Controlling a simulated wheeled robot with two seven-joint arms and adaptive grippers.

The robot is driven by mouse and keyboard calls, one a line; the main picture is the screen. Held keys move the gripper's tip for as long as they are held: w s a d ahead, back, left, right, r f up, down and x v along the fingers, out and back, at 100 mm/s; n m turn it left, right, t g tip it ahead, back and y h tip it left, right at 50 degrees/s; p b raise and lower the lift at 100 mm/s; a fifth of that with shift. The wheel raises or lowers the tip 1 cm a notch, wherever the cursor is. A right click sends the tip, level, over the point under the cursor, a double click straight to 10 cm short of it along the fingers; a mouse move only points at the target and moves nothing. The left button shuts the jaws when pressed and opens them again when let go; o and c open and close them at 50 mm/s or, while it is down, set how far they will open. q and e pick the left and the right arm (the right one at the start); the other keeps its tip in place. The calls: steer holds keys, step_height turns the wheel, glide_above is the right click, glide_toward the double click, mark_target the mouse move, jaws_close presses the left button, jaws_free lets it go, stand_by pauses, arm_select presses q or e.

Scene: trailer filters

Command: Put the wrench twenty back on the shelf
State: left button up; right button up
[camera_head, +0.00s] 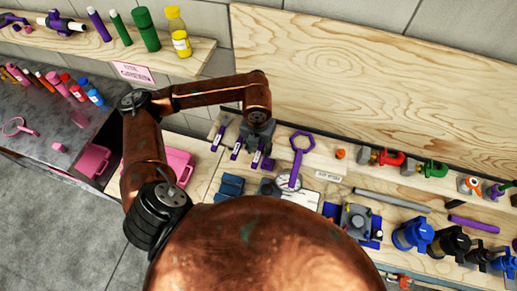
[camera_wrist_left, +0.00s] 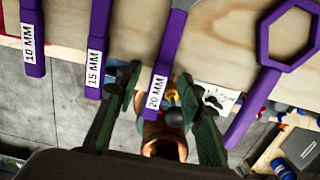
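The twenty wrench (camera_wrist_left: 157,88), purple with a white "20 MM" label, shows in the left wrist view with its handle end reaching past the edge of the wooden shelf (camera_wrist_left: 218,45). In the head view it is the rightmost of three labelled purple handles (camera_head: 257,158). My left gripper (camera_head: 258,138) is over this handle. In the left wrist view its fingers (camera_wrist_left: 160,80) stand apart on either side of the handle, with gaps visible. The wrench's far end is out of view. My right gripper is not in view.
The 15 MM wrench (camera_wrist_left: 96,50) and 10 MM wrench (camera_wrist_left: 32,40) lie to the left. A purple hexagonal ring tool (camera_head: 298,158) is close on the right. Clamps (camera_head: 385,158) and blue tools (camera_head: 411,235) crowd the right. A pink case (camera_head: 178,168) is at the left.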

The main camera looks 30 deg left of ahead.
arm_select(q)
step_height(320, 180, up, 12)
steer(key=shift+s, duration=0.2)
stand_by(0.4)
